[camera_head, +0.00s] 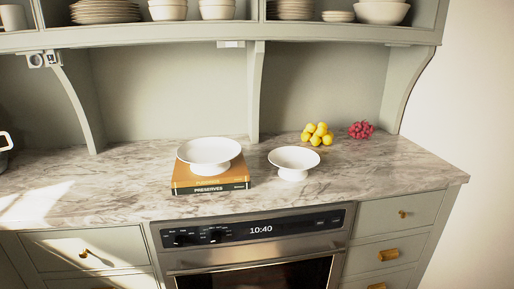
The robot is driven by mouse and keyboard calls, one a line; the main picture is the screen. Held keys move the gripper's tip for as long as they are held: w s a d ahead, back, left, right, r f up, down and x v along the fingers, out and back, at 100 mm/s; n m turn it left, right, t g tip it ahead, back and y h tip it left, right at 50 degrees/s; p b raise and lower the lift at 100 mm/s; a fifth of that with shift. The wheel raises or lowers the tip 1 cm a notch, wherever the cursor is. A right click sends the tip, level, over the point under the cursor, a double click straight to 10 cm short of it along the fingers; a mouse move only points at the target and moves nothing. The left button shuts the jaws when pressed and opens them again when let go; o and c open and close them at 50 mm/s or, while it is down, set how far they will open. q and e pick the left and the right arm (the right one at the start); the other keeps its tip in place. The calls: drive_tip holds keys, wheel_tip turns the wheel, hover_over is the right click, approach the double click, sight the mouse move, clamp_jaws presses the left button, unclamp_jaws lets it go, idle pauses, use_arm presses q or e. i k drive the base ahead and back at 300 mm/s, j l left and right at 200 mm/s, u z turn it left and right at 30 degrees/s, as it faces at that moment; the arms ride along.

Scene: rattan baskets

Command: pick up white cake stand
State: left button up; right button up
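A white cake stand (208,153) with a wide shallow top rests on a stack of books (211,181) on the counter. The lower book's spine reads "PRESERVES". A second, similar white cake stand (294,160), a little smaller, stands directly on the counter just to the right, apart from the books. Both are upright and look empty. Neither of my grippers shows in the head view.
Yellow lemons (317,135) and a red fruit cluster (360,130) lie behind the cake stands to the right. The marble counter (400,175) is clear at right. An oven (250,235) is below the front edge. A shelf with dishes (230,35) hangs above.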

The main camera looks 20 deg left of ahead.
sight(210, 156)
drive_tip(key=i+l+u, duration=0.15)
drive_tip(key=i+l, duration=0.15)
drive_tip(key=i, duration=0.2)
drive_tip(key=i+l+u, duration=0.15)
drive_tip(key=i+l, duration=0.25)
drive_tip(key=i, duration=0.1)
